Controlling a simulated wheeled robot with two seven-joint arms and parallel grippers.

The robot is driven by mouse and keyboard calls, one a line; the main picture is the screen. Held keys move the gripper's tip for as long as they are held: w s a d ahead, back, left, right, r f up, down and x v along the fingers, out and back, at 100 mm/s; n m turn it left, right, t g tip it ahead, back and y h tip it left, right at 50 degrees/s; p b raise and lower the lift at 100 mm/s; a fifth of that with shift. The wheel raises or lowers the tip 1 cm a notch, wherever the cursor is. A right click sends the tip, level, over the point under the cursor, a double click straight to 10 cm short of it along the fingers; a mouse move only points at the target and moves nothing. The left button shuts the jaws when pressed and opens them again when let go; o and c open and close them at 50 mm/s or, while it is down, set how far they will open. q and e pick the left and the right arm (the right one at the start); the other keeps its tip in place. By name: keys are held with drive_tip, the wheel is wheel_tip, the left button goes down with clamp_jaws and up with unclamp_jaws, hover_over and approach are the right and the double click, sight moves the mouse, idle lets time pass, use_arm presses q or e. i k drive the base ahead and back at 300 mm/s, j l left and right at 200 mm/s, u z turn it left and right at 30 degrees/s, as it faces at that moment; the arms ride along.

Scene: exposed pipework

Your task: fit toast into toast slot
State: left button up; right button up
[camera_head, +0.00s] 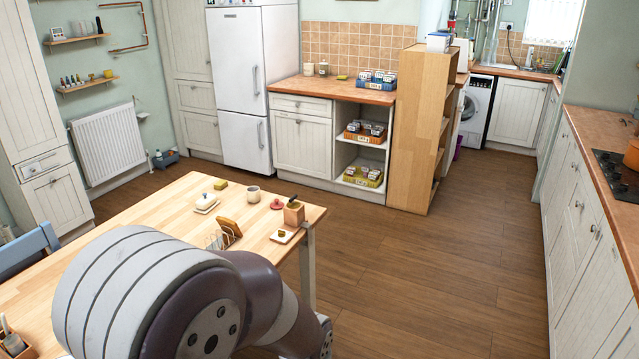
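A toast rack (214,240) stands on the wooden table, near its right end. A brown slice of toast (231,228) leans at the rack's right side. I cannot tell whether it sits fully in a slot. The lower part of the rack is partly hidden by a large arm link of mine, which covers the table's front right part. Neither of my grippers shows in the view.
The table (110,222) also holds a butter dish (206,202), a cream cup (253,191), a red lid-like item (277,204) and a wooden block (294,213). A blue chair (28,250) stands at left. The brown floor right of the table is clear.

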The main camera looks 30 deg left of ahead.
sight(220, 239)
drive_tip(key=i+u, duration=0.15)
drive_tip(key=i, duration=0.35)
drive_tip(key=i+u, duration=0.2)
drive_tip(key=i, duration=0.3)
drive_tip(key=i+l+u, duration=0.15)
drive_tip(key=i, duration=0.3)
